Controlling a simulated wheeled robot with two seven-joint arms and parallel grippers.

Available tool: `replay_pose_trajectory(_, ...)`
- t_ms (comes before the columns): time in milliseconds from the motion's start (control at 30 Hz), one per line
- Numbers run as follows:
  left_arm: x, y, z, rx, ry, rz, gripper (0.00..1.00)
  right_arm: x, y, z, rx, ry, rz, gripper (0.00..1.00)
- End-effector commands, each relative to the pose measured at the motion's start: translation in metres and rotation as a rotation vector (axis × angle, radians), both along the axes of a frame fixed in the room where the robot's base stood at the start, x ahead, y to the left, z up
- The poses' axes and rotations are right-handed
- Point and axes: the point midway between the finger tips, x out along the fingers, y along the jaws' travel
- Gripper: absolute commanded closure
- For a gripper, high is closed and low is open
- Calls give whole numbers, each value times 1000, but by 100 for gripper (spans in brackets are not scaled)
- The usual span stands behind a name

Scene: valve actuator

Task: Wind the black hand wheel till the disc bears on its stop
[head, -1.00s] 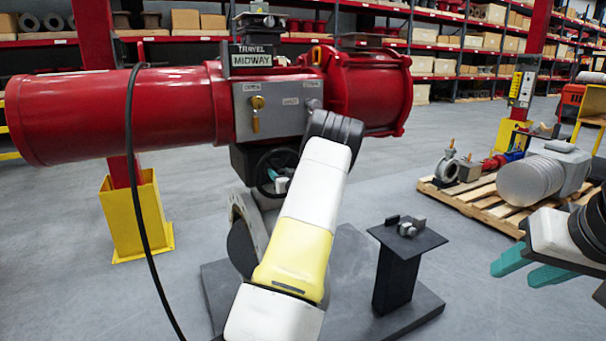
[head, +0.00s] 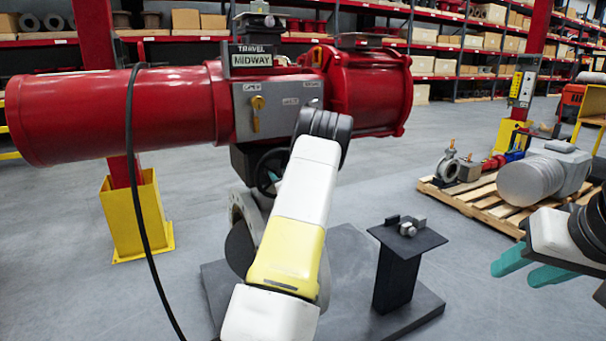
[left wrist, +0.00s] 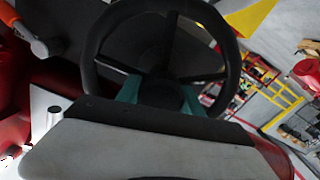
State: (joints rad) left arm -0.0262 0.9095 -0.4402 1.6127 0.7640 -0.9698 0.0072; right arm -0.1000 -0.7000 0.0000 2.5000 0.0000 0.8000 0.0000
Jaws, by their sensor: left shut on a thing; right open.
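The black hand wheel (head: 264,160) sits under the red actuator (head: 130,115), partly hidden by my left arm. The travel sign (head: 251,60) reads MIDWAY. The disc (head: 240,247) shows as a dark shape in the grey valve body below the wheel, largely hidden by my arm; its stop cannot be made out. My right gripper (head: 530,268) is open and empty at the right edge.
A black pedestal (head: 398,275) with small fittings stands on the dark base plate (head: 345,265). A wooden pallet (head: 488,203) with valve parts lies to the right. A black cable (head: 136,200) hangs in front of the actuator at left. A yellow post guard (head: 150,215) stands behind it.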

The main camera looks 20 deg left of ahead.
Motion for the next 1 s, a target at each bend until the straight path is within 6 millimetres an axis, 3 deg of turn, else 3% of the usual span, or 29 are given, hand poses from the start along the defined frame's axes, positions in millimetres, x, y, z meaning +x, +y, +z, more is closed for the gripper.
replay_pose_trajectory(1000,-2,2,-3,-605,-707,1,100,0,0,0,0,0,0,59)
